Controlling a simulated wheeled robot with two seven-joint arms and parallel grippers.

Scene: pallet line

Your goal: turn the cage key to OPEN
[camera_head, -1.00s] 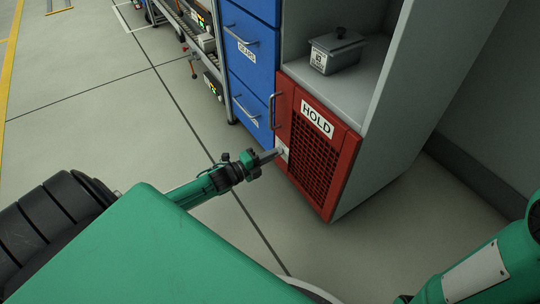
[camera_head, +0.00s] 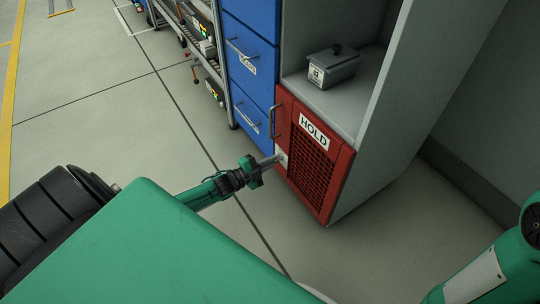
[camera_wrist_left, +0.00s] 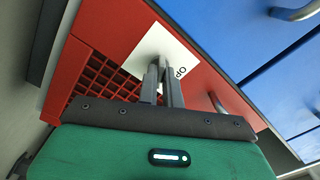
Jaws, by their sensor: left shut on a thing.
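The red cage (camera_head: 339,190) with a mesh front and a HOLD label stands low in the cabinet. A white plate (camera_wrist_left: 155,43) on its red front shows the letters "OP" in the left wrist view; the rest of the word is covered. My left gripper (camera_head: 276,159) reaches the plate at the cage's left edge. In the left wrist view its fingers (camera_wrist_left: 163,75) are close together over the plate, shut on the cage key. The key itself is hidden by the fingers. My right gripper is out of view.
A handle (camera_head: 273,116) sticks out on the cage's left, above my left gripper. Blue drawers (camera_head: 250,75) with handles stand left of it. A grey lidded box (camera_head: 333,66) sits on the shelf above. The floor (camera_head: 110,130) to the left is clear.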

